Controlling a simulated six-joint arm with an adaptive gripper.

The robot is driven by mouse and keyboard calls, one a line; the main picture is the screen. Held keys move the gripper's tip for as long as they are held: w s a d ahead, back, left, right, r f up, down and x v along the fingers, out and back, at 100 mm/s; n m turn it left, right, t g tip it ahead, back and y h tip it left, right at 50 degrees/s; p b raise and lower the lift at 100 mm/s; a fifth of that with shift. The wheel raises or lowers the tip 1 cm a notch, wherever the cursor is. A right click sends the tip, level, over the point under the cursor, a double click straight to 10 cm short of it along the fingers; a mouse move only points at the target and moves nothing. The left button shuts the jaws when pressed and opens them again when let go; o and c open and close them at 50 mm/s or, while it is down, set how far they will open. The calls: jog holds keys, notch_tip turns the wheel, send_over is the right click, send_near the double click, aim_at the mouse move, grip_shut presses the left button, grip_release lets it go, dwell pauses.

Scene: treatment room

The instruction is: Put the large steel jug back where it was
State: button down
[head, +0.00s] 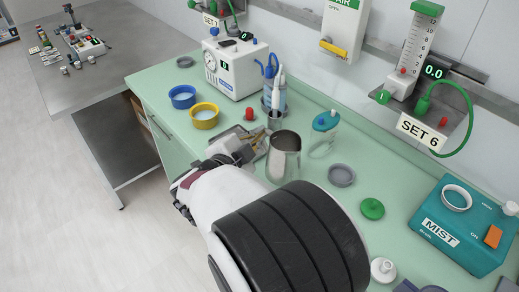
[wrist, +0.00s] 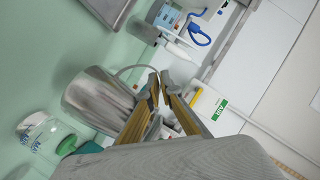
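The large steel jug (head: 284,160) is upright on or just above the green counter; I cannot tell which. My gripper (head: 258,143) reaches it from the left in the head view, at the handle side. In the wrist view the jug (wrist: 92,102) appears tilted, left of the fingers. Its thin handle curves from the rim to the fingertips. My gripper (wrist: 160,78) has its yellow-padded fingers nearly together, with the handle between them. Part of the handle is hidden behind the fingers.
A grey dish (head: 342,175) and a green lid (head: 372,209) lie further right. Behind are a cup with blue and white tools (head: 274,118) and a red knob (head: 249,115). Yellow (head: 205,117) and blue bowls (head: 182,97) are left.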

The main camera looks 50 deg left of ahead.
jog(key=shift+f, duration=0.5)
jog(key=shift+f, duration=2)
jog(key=c, duration=2.3)
grip_release()
jog(key=shift+f, duration=0.1)
jog(key=v, duration=1.2)
